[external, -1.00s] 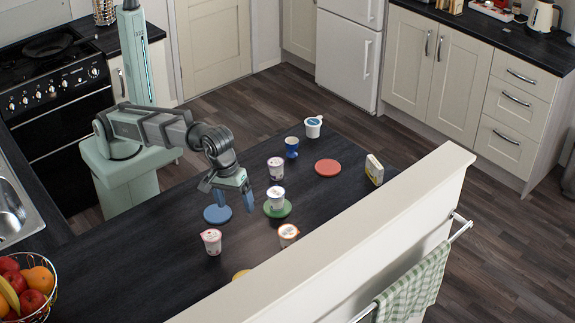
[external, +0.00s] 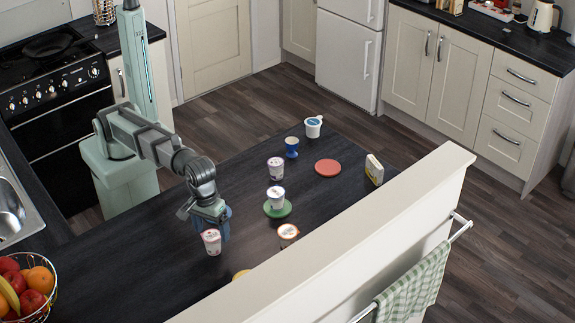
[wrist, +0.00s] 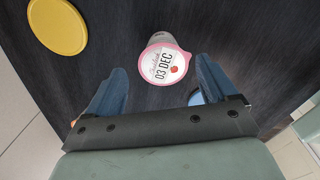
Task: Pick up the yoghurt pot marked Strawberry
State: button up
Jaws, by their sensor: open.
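A white yoghurt pot (external: 211,244) with a pink rim stands upright on the dark worktop. In the wrist view, the lid of this pot (wrist: 164,66) reads "03 DEC", with a small red strawberry picture and pink lettering too small to read surely. My gripper (external: 213,230) is over the pot, pointing down. In the wrist view its two blue fingers are apart, with the lid between and slightly beyond the fingertips. I see no clear contact. Other pots are one near the middle (external: 276,169), one on a green coaster (external: 277,195) and an orange-rimmed one (external: 288,232).
A yellow coaster (wrist: 57,26) lies left of the pot in the wrist view. A blue coaster (wrist: 196,98) is partly hidden by my gripper. A raised ledge (external: 345,232) borders the worktop.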

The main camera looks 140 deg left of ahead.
aim_at(211, 236)
jog(key=shift+f, duration=2.75)
jog(key=c, duration=1.1)
